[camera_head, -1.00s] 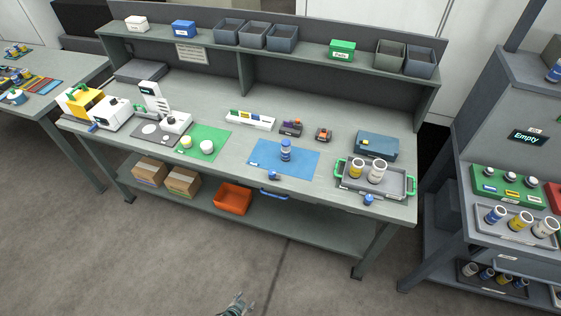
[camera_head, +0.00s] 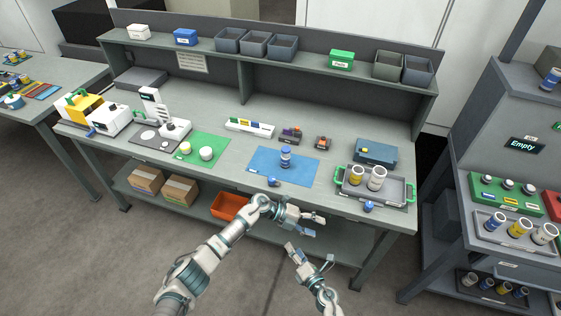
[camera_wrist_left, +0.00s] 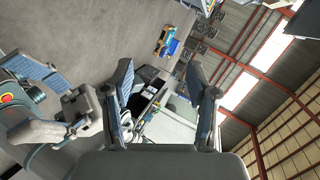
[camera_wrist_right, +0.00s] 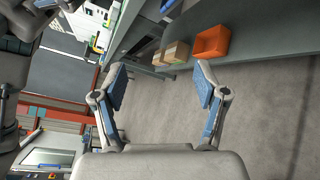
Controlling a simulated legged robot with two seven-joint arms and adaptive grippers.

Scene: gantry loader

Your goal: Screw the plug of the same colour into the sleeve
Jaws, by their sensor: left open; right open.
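A blue sleeve with a pale band (camera_head: 286,157) stands upright on the blue mat (camera_head: 262,158) on the bench. A small blue piece (camera_head: 273,182), perhaps a plug, sits at the mat's front edge. Another small blue piece (camera_head: 369,206) is at the bench's front edge, below the grey tray (camera_head: 398,194). A yellow sleeve (camera_head: 356,176) and a white sleeve (camera_head: 377,178) stand in that tray. My left gripper (camera_head: 314,225) is open and empty in front of the bench. My right gripper (camera_head: 311,254) is open and empty, lower and nearer; neither touches any object.
A white rack with coloured marks (camera_head: 249,125), small dark holders (camera_head: 290,133) and a blue-grey box (camera_head: 377,148) stand behind the mat. An orange bin (camera_wrist_right: 212,40) is on the lower shelf. Another stand at right holds a tray of sleeves (camera_head: 506,238).

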